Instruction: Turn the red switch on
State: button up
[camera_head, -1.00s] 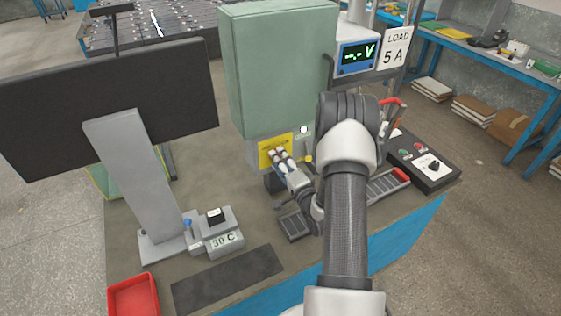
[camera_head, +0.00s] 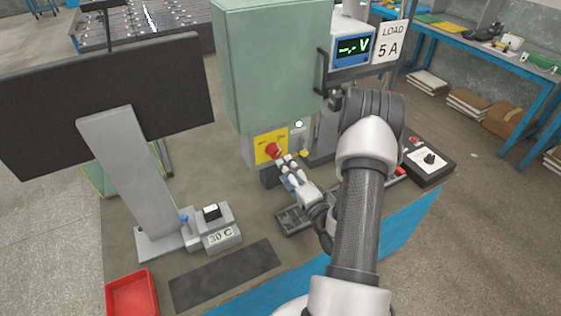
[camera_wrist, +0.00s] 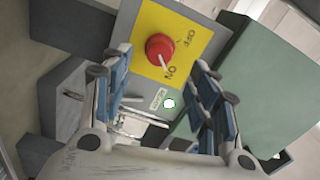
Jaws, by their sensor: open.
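The red switch (camera_head: 273,151) is a round knob on a yellow plate (camera_head: 262,156) on the front of the green cabinet's base. In the wrist view the red knob (camera_wrist: 160,46) carries a white line that points toward the ON mark; OFF is on the other side. A lit lamp with a green rim (camera_head: 299,124) is beside the plate; the lamp also shows in the wrist view (camera_wrist: 169,103). My gripper (camera_head: 288,163) is open and empty, just in front of the knob and apart from it. Its fingers (camera_wrist: 160,82) are spread wide in the wrist view.
The green cabinet (camera_head: 270,60) stands above the switch. A yellow knob (camera_head: 304,153) is close on its right. A dark tray (camera_head: 290,221) lies below my gripper. A monitor (camera_head: 110,95) stands left, a black control box (camera_head: 428,172) right. The black mat (camera_head: 225,275) is bare.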

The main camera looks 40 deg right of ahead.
jog(key=v, duration=0.4)
dwell(0.5)
jog(key=w+a+r+n+g+y, duration=0.2)
jog(key=w+a+r+n+g, duration=0.15)
jog(key=w+n, duration=0.35)
jog(key=a+r+n+g+h, duration=0.1)
jog(key=a+r+n+g, duration=0.4)
jog(key=r, duration=0.4)
jog(key=s+a+r+n+g+y, duration=0.1)
jog(key=s+a+r+n+g, duration=0.1)
jog(key=s+a, duration=0.8)
jog(key=s+a+r+n+g+y, duration=0.2)
jog(key=s+a+r+n, duration=0.2)
jog(key=s+a, duration=0.6)
jog(key=s+r, duration=0.1)
jog(key=s, duration=0.1)
jog(key=shift+s+n, duration=0.3)
jog(key=shift+s, duration=0.1)
jog(key=shift+r+g, duration=0.1)
jog(key=shift+g, duration=0.15)
jog(key=shift+c, duration=0.5)
